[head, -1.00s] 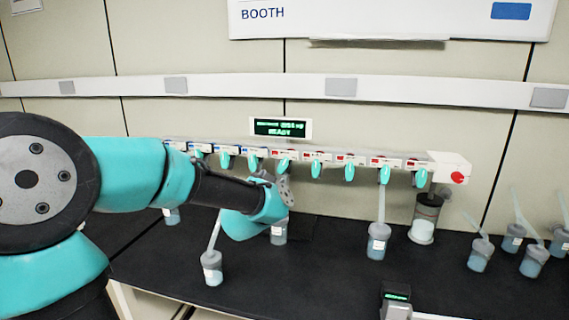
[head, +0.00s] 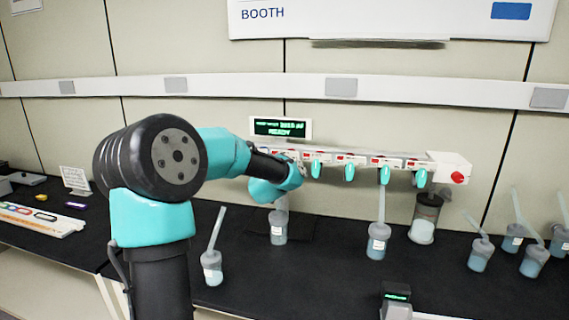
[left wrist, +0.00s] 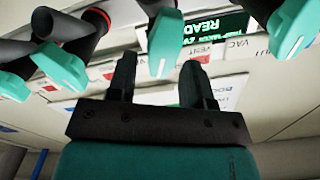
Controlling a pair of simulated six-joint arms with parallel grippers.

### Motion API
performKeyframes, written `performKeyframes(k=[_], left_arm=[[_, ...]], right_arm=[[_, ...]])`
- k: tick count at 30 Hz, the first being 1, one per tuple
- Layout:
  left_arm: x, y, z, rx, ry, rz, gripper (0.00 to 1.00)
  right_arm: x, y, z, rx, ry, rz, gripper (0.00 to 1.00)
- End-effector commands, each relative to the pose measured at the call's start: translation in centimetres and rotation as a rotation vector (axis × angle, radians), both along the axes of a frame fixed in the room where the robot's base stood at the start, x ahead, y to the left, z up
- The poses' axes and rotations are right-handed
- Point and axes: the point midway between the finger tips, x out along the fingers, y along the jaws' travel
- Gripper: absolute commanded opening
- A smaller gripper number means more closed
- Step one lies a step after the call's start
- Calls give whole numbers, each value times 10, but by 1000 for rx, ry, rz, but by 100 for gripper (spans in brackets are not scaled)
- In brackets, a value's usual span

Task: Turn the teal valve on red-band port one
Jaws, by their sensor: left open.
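A white manifold rail (head: 445,163) carries a row of teal valves under small banded labels. In the head view, teal valves show at the right under red-band labels, such as one valve (head: 317,168) just right of my left gripper (head: 297,170). My arm hides the rail's left part, so I cannot tell which valve is port one. In the left wrist view my left gripper (left wrist: 160,72) is open and empty. A teal valve (left wrist: 165,42) lies just beyond its fingertips, roughly between them; I see no contact. Another teal valve (left wrist: 292,28) is at the right. My right gripper is not in view.
A display (head: 280,128) reading READY stands above the rail. A flask (head: 278,228) and another flask (head: 377,242) stand or hang below the rail. A loose flask (head: 212,266) stands nearer. Several flasks are at the right.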

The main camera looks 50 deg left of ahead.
Motion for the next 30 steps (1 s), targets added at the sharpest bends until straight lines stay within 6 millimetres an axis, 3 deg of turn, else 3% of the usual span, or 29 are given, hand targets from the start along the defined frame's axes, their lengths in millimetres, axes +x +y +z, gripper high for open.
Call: performKeyframes(k=[12,27,30], left_arm=[[7,5,0,0,0,0,47],[7,5,0,0,0,0,0],[7,5,0,-2,-1,0,0]], right_arm=[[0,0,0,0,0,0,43],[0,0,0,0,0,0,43],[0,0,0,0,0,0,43]])
